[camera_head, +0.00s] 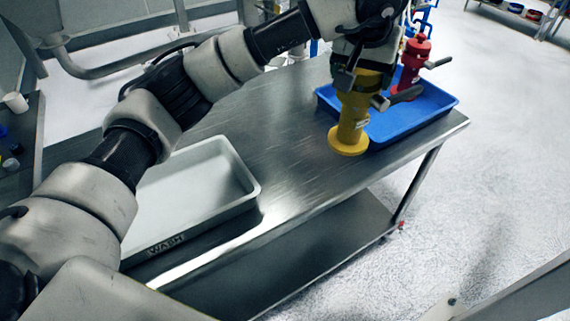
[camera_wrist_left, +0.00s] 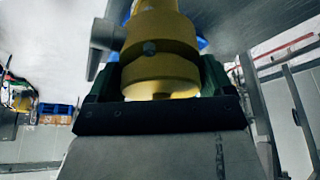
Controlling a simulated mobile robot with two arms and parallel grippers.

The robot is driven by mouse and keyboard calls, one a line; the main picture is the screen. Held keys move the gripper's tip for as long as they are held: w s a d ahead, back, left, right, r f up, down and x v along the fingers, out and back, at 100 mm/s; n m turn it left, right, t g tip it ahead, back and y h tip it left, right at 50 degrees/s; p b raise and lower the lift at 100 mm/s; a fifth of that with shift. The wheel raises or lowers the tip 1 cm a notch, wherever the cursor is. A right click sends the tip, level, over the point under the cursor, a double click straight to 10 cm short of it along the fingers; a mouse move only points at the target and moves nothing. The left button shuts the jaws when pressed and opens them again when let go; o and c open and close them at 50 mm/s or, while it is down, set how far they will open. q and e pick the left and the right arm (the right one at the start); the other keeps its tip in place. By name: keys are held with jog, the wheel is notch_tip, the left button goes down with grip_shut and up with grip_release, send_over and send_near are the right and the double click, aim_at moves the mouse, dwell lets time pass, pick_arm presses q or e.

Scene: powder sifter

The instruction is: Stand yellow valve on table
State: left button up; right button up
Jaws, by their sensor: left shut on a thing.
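The yellow valve (camera_head: 352,112) is in my left gripper (camera_head: 358,72) in the head view, over the metal table (camera_head: 285,115), beside the near left edge of the blue tray. It is nearly upright, its round flange down and its grey handle pointing right. I cannot tell whether the flange touches the table. In the left wrist view the yellow valve (camera_wrist_left: 160,50) sits between the dark green fingers of my left gripper (camera_wrist_left: 160,85), which is shut on its body. The gripper hides the valve's top in the head view. My right gripper is not in view.
The blue tray (camera_head: 440,98) is at the table's far right, with a red valve (camera_head: 413,58) standing in it. A grey tray marked WASH (camera_head: 250,186) is at the table's near left. The middle of the tabletop is clear.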

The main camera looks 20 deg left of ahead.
pick_arm(q)
jog(key=w+a+f+p, duration=0.1)
jog(key=a+f+p, duration=0.3)
jog(key=a+f, duration=0.7)
jog(key=shift+w+a, duration=0.25)
jog(key=shift+a, duration=0.1)
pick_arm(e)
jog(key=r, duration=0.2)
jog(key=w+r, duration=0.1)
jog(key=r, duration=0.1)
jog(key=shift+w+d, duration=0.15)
pick_arm(q)
jog(key=o, duration=1.7)
jog(key=shift+s+f, duration=0.1)
jog(key=shift+f, duration=0.05)
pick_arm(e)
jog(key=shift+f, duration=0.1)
pick_arm(q)
jog(key=b+v, duration=0.2)
jog(key=v, duration=1)
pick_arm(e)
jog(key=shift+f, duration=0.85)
